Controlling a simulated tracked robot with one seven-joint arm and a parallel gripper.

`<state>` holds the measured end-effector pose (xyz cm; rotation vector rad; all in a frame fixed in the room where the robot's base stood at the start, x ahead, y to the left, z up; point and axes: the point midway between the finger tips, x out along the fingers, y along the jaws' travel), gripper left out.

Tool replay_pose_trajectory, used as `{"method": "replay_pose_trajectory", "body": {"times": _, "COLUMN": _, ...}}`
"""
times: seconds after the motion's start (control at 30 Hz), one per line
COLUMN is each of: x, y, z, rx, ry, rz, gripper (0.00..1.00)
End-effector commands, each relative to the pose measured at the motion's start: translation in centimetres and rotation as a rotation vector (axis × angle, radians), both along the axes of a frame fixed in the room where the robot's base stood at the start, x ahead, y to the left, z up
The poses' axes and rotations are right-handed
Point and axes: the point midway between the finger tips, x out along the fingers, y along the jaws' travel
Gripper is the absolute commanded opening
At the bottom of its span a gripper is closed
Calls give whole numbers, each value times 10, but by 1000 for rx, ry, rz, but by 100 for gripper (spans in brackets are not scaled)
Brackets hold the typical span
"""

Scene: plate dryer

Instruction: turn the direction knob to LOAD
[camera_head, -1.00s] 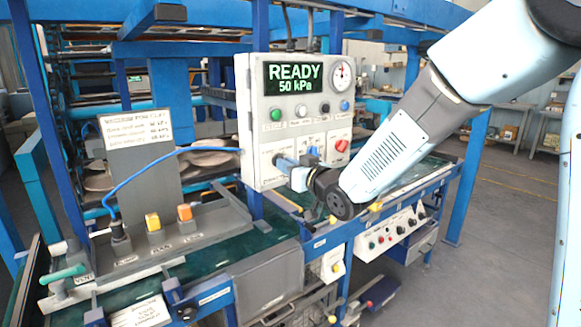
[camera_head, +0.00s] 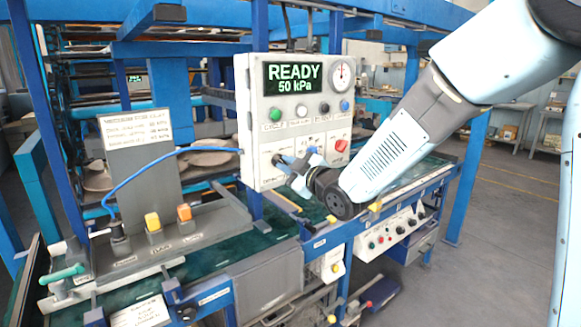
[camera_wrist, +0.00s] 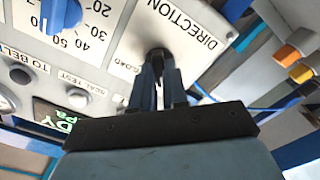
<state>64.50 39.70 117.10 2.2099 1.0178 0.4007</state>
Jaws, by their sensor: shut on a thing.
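The direction knob (camera_wrist: 157,54) is a small dark knob on the pale control panel (camera_wrist: 120,35), beside the printed word DIRECTION in the wrist view. My gripper (camera_wrist: 159,75) is shut on it, with both fingers around it. The fingers hide most of the knob, so I cannot tell which way it points. A partly covered label, apparently LOAD, is left of the fingers. In the head view my gripper (camera_head: 281,161) reaches the lower left of the panel (camera_head: 255,140), and the knob is hidden there.
A blue dial (camera_wrist: 62,14) with numbers sits near the knob. The panel's display (camera_head: 294,79) reads READY 50 kPa, above several buttons and a red knob (camera_head: 341,146). A blue hose (camera_head: 150,168) runs to the panel's left side. Orange and yellow switches (camera_head: 184,212) stand lower left.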

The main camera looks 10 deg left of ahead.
Motion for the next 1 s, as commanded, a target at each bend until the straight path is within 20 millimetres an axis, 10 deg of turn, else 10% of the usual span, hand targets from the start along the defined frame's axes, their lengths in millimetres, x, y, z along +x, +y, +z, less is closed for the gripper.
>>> {"method": "replay_pose_trajectory", "body": {"times": 0.63, "x": -1, "y": 2, "z": -2, "rx": -38, "ry": -38, "rz": 4, "gripper": 0}}
{"method": "replay_pose_trajectory", "body": {"times": 0.7, "x": -1, "y": 2, "z": -2, "rx": -38, "ry": -38, "rz": 4, "gripper": 18}}
{"method": "replay_pose_trajectory", "body": {"times": 1.0, "x": -1, "y": 1, "z": -1, "rx": -35, "ry": -39, "rz": 1, "gripper": 39}}
